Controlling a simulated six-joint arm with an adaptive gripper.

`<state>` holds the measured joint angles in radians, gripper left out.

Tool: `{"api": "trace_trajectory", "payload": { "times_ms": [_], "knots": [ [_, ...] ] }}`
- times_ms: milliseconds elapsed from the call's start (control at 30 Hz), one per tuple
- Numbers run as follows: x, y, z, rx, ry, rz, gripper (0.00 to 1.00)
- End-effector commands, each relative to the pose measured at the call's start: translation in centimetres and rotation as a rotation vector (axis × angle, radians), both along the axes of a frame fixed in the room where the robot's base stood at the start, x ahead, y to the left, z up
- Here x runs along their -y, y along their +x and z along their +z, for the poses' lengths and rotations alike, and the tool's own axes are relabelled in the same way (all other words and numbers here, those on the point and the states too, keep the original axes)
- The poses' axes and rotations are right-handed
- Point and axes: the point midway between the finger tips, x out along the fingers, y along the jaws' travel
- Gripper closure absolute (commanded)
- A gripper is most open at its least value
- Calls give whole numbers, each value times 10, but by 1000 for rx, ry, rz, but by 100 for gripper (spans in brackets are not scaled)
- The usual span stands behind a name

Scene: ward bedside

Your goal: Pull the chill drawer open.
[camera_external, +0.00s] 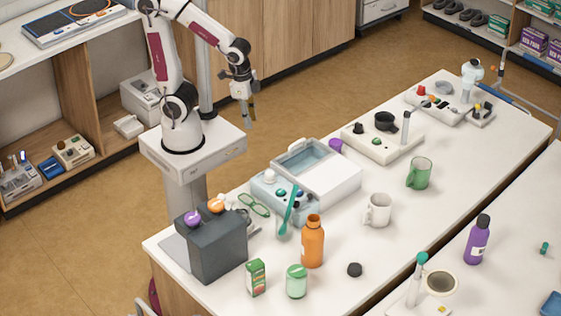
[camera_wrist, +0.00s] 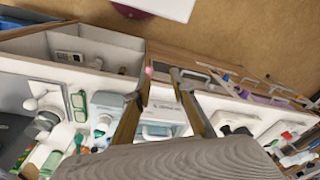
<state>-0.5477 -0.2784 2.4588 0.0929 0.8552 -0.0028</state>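A white box (camera_external: 335,182) stands on the table and looks like the chill drawer unit. A light-blue-lined compartment (camera_external: 303,154) with a pale rim shows open on its side toward my arm. The same light-blue part (camera_wrist: 158,131) shows between my fingers in the wrist view, partly hidden by the gripper body. My gripper (camera_external: 249,114) points down in the air, up and left of the box and apart from it. In the wrist view its two fingers (camera_wrist: 160,85) stand apart with nothing held between them.
A pale-blue knobbed unit (camera_external: 270,190) adjoins the box at the left, with a teal utensil (camera_external: 290,208) and green glasses (camera_external: 254,205) nearby. A dark-grey container (camera_external: 217,247), orange bottle (camera_external: 312,241) and white mug (camera_external: 378,210) stand around. Floor is clear beside the table behind the box.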

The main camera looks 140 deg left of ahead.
Motion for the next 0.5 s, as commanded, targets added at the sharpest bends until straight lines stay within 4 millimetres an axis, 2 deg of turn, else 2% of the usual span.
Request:
{"api": "trace_trajectory", "payload": {
  "times_ms": [500],
  "knots": [
    [-103, -31, -62, -121, 28, 198, 76]
  ]
}}
